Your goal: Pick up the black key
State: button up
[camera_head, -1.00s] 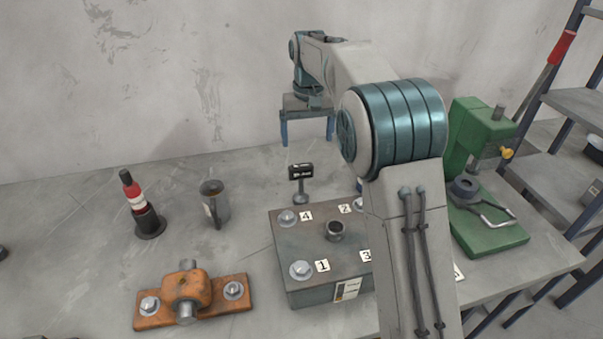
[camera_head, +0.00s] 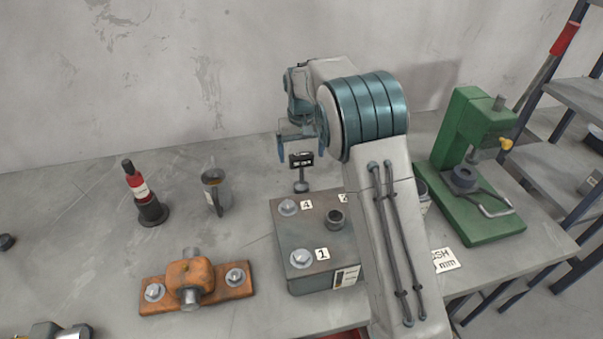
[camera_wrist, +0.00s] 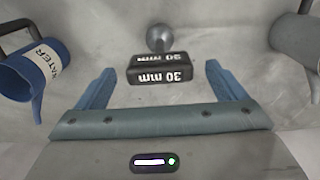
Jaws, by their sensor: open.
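The black key (camera_head: 301,160) has a dark rectangular head with white lettering and stands upright on a grey stem and round foot, behind the steel block. In the wrist view the key (camera_wrist: 160,68) reads "30 mm", with its round foot (camera_wrist: 160,38) beyond the head. My gripper (camera_head: 301,146) is open and empty, just above the key in the head view. In the wrist view my gripper's blue fingers (camera_wrist: 160,72) lie on both sides of the key head, with gaps left and right. No contact shows.
The steel block (camera_head: 300,225) with numbered bolts is in front of the key. A green press (camera_head: 480,225) is right.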

aim_at(301, 173)
jog(key=shift+f+p, duration=0.3)
jog(key=shift+f, duration=1.4)
jog(key=shift+c, duration=0.3)
jog(key=shift+w, duration=0.1)
jog(key=c, duration=1.1)
